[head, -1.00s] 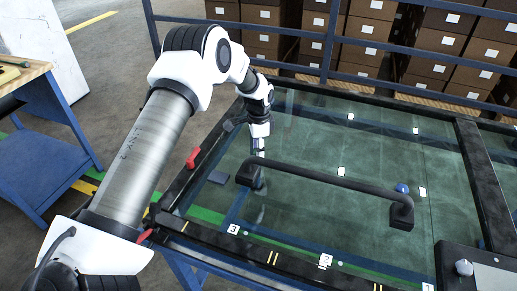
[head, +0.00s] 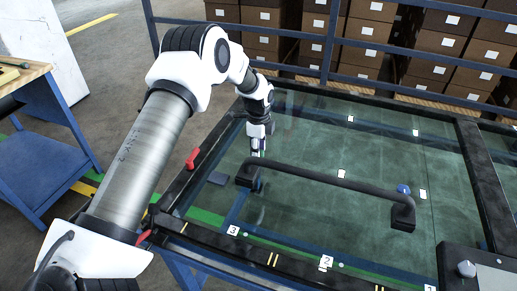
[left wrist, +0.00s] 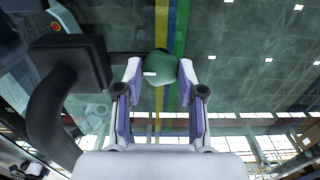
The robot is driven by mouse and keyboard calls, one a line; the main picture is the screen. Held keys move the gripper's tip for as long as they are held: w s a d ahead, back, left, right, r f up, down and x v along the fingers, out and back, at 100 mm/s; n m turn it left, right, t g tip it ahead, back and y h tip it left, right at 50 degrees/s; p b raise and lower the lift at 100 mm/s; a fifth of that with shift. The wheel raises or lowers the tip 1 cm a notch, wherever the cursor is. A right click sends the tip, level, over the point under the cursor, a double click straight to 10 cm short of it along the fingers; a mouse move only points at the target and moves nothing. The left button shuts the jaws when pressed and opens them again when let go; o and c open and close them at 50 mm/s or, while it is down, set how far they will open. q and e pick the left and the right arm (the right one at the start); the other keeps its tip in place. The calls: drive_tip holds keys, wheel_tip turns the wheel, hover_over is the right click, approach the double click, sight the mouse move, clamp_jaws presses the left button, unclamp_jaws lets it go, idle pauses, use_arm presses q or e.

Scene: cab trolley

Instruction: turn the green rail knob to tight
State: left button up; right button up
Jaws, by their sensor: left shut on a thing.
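The green rail knob (left wrist: 160,62), rounded with a short white mark, sits between the two fingertips of my left gripper (left wrist: 160,77) in the left wrist view. The fingers are shut on it, one on each side. In the head view my left gripper (head: 257,150) points down beside the left end of the black handle bar (head: 330,178). The knob cannot be made out there. My right gripper is in neither view.
The black bar also shows close on the left in the left wrist view (left wrist: 60,95). A blue knob (head: 403,189) is near the bar's right end. Red levers (head: 193,158) line the dark frame's left edge. The glass panel's middle (head: 330,140) is clear.

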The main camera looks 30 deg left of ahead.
use_arm(q)
drive_tip(key=shift+s+f, duration=0.2)
drive_tip(key=o, duration=1.1)
drive_tip(key=shift+o, duration=0.2)
drive_tip(key=shift+w, duration=0.15)
drive_tip(key=shift+r, duration=0.1)
drive_tip(key=shift+r, duration=0.2)
wheel_tip(320, 180, up, 12)
drive_tip(key=shift+f, duration=0.25)
